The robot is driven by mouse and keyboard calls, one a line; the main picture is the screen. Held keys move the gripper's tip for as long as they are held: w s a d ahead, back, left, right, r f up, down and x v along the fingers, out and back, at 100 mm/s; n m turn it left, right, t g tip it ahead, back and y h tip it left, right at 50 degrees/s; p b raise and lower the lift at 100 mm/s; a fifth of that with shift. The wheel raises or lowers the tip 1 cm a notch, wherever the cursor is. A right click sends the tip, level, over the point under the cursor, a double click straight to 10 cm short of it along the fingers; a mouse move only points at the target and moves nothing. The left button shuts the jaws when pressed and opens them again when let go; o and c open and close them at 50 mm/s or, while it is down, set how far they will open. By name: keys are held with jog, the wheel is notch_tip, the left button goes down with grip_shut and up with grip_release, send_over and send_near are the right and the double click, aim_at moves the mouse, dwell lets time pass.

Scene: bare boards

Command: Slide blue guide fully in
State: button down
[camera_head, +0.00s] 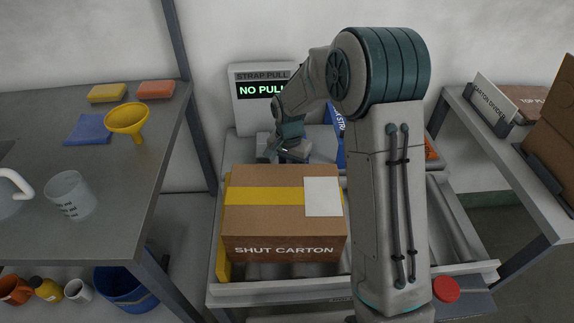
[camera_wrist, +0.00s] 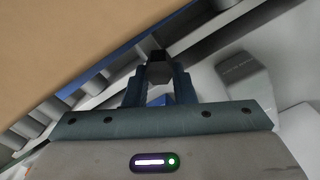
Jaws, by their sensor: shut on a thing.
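The blue guide (camera_wrist: 85,76) shows in the wrist view as a blue strip running diagonally beside the brown carton. In the head view, only a small blue part (camera_head: 293,155) shows behind the carton, by my gripper (camera_head: 272,154). In the wrist view, my gripper (camera_wrist: 158,70) is shut on a small dark block at its fingertips, seemingly part of the guide. The carton (camera_head: 265,219), marked SHUT CARTON, with yellow tape and a white label, sits on the roller bed. The carton and my arm hide most of the guide.
A yellow part (camera_head: 223,262) stands along the carton's left side. A display (camera_head: 262,91) reading NO PULL is behind. A blue box (camera_head: 339,140) is partly behind my arm. A red button (camera_head: 445,289) is front right. Side tables (camera_head: 165,160) flank the bed.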

jog(key=shift+s, duration=0.6)
jog(key=shift+d+r, duration=0.1)
jog(key=shift+w, duration=0.1)
jog(key=c, duration=1.2)
grip_release()
jog(key=shift+r, duration=0.2)
notch_tip(320, 180, up, 13)
jog(key=p, duration=0.2)
jog(key=shift+r, duration=0.15)
